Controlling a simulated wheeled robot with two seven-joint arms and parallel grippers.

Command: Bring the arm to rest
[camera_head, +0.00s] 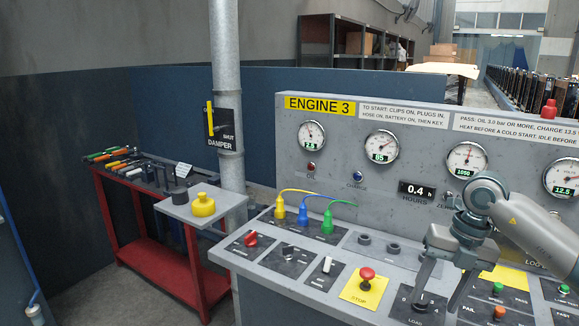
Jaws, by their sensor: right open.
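My right arm comes in from the right across the front of the engine control panel (340,139). I cannot tell whether the fingertips touch the desk. My left arm and left gripper are not in view.
A red stop button (367,274) on a yellow plate lies left of the gripper. Yellow, blue and green plugs (303,214) stand upright further left. A yellow cap (203,205) sits on a small shelf, and a red tool bench (150,238) stands beyond.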

